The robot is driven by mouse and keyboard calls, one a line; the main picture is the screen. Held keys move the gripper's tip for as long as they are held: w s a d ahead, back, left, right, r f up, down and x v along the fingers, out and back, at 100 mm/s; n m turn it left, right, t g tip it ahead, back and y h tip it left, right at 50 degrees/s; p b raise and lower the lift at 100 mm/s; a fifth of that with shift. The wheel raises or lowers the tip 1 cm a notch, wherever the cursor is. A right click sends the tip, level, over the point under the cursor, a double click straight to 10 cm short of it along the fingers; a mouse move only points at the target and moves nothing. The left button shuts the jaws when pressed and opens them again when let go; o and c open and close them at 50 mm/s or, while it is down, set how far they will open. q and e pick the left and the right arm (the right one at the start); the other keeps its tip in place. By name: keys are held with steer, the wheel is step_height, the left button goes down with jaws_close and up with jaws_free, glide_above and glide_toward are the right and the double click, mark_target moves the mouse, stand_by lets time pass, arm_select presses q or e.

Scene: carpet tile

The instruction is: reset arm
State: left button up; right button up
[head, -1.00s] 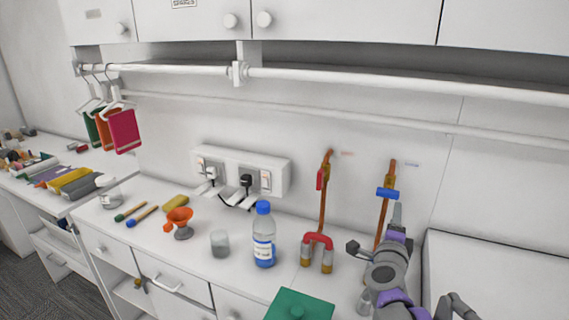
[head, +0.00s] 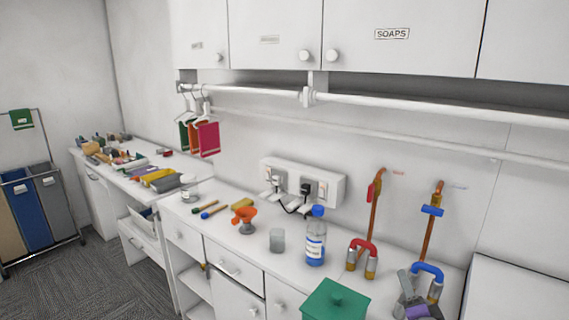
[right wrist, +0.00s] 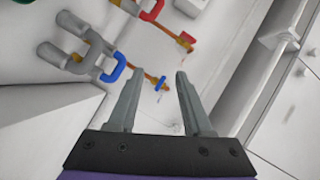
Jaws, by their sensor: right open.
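My right gripper (head: 412,288) shows at the lower right of the head view, in front of the blue-handled tap (head: 429,272). In the right wrist view its two grey fingers (right wrist: 157,78) are apart with nothing between them. The blue-handled tap shows there too, left of the fingers (right wrist: 112,70), and the red-handled tap (right wrist: 152,12) lies beyond it at the top. My left gripper is not in view.
The counter holds a blue-capped bottle (head: 316,240), a grey cup (head: 277,240), an orange funnel (head: 244,214) and a green box (head: 334,302). A rail (head: 400,103) runs under the wall cabinets (head: 400,40). Carpet floor (head: 90,280) is open at left.

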steer(key=s+a+f+n+g+y, duration=0.5)
steer(key=s+a+f+n, duration=0.5)
steer(key=a+f, duration=0.2)
steer(key=s+f+n+g+h, duration=0.1)
steer(key=s+f+n+g, duration=0.4)
steer(key=s+f, duration=0.3)
steer(key=s, duration=0.4)
steer(key=shift+d+h, duration=0.3)
